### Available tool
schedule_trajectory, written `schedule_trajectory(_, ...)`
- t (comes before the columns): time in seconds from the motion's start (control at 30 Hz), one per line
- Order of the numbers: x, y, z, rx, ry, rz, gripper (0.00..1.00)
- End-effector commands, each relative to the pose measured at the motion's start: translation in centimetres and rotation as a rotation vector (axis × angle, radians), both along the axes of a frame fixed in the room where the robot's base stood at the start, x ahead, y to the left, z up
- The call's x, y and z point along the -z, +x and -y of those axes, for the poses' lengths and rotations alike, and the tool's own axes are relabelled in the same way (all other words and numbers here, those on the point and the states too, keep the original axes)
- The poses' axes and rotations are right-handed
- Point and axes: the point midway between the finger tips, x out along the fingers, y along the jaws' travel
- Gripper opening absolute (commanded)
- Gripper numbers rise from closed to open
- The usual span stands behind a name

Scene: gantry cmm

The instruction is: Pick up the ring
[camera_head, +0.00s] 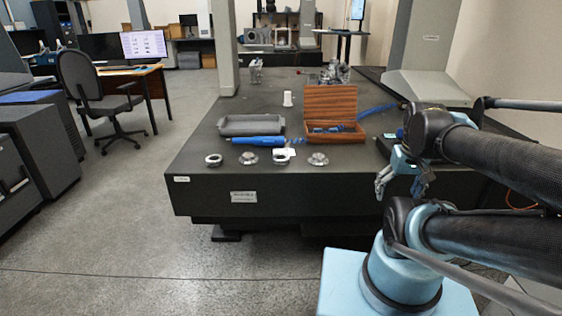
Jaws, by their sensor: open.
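Small metal parts lie in a row near the front edge of the dark table (205,185). The far-left one looks like a ring (213,164) with a dark centre. Another ring-like part (281,162) lies further right, by a white tag. I cannot tell which of the two is the task's ring. My gripper (401,192) is open and appears empty. It hangs at the table's front right, well to the right of the row and apart from both ring-like parts.
Two flanged discs (249,158) (318,159) lie in the row. Behind are a blue tool (258,141), a grey tray (250,127), an open wooden box (331,104) and a white cylinder (287,98).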

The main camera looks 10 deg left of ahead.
Motion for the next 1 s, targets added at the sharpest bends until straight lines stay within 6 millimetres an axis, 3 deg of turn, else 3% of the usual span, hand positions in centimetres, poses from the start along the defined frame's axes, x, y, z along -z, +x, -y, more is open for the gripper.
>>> schedule_trajectory(0.2,-4.7,4.5,-3.1,-0.252,-0.013,-0.018,0.81)
schedule_trajectory(0.47,-9.2,10.1,-8.4,-0.575,-0.028,-0.034,0.81)
schedule_trajectory(0.77,-12.6,16.1,-16.6,-0.947,-0.043,-0.047,0.81)
schedule_trajectory(1.0,-13.9,19.9,-24.6,-1.244,-0.050,-0.053,0.81)
